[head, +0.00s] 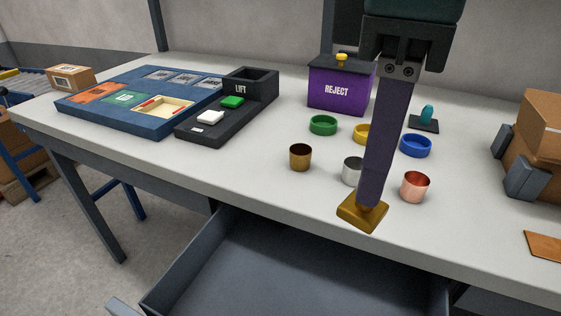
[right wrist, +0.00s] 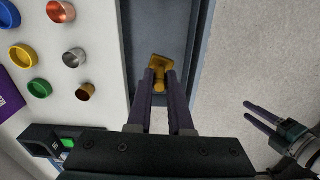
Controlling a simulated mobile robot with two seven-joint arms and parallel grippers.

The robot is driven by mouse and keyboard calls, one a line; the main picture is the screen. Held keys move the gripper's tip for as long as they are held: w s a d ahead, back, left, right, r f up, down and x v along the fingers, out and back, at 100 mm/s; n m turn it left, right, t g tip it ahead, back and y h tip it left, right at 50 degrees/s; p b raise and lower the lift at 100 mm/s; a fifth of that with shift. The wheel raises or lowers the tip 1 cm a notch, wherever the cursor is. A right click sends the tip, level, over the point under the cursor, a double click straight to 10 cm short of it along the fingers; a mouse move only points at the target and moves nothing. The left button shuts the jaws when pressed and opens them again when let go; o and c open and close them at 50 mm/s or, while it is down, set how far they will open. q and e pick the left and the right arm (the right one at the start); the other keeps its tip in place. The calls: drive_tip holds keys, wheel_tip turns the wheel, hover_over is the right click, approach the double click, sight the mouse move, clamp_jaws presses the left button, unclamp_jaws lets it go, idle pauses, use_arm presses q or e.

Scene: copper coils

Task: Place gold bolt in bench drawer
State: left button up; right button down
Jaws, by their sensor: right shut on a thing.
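The gold bolt (head: 362,213) hangs head-down from my right gripper (head: 371,196), which is shut on its shank. In the right wrist view the bolt (right wrist: 160,62) shows at the fingertips (right wrist: 160,88), over the drawer's inside. The bench drawer (head: 265,275) is pulled open below the bench's front edge, and its visible floor is bare. In the right wrist view the drawer (right wrist: 172,20) runs beside the white bench top. My left gripper (right wrist: 250,110) shows at the right of that view, away from the drawer, with its fingers apart and empty.
On the bench (head: 250,195) stand a brass cup (head: 300,157), a silver cup (head: 352,171) and a copper cup (head: 415,187) close behind the drawer. Coloured rings, a purple reject bin (head: 337,90) and a blue tray (head: 90,104) lie farther back. Cardboard boxes (head: 535,150) stand right.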

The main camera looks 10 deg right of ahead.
drive_tip(key=f+n+b, duration=0.1)
drive_tip(key=f+b, duration=0.2)
drive_tip(key=f, duration=0.6)
drive_tip(key=s+a+f+n+b, duration=0.1)
drive_tip(key=f+b, duration=0.2)
drive_tip(key=f, duration=0.7)
drive_tip(key=a+f+n+b, duration=0.1)
drive_tip(key=f+b, duration=0.3)
drive_tip(key=f, duration=0.5)
drive_tip(key=shift+s+a+f+n, duration=0.15)
drive_tip(key=shift+f+n, duration=0.15)
drive_tip(key=shift+f, duration=0.05)
use_arm(q)
wheel_tip(320, 180, down, 12)
drive_tip(key=shift+f, duration=0.15)
use_arm(e)
drive_tip(key=shift+r, duration=0.1)
drive_tip(key=c, duration=1.3)
unclamp_jaws()
drive_tip(key=shift+f, duration=0.2)
use_arm(q)
drive_tip(key=shift+a, duration=0.1)
use_arm(e)
drive_tip(key=o, duration=0.5)
drive_tip(key=shift+r, duration=0.1)
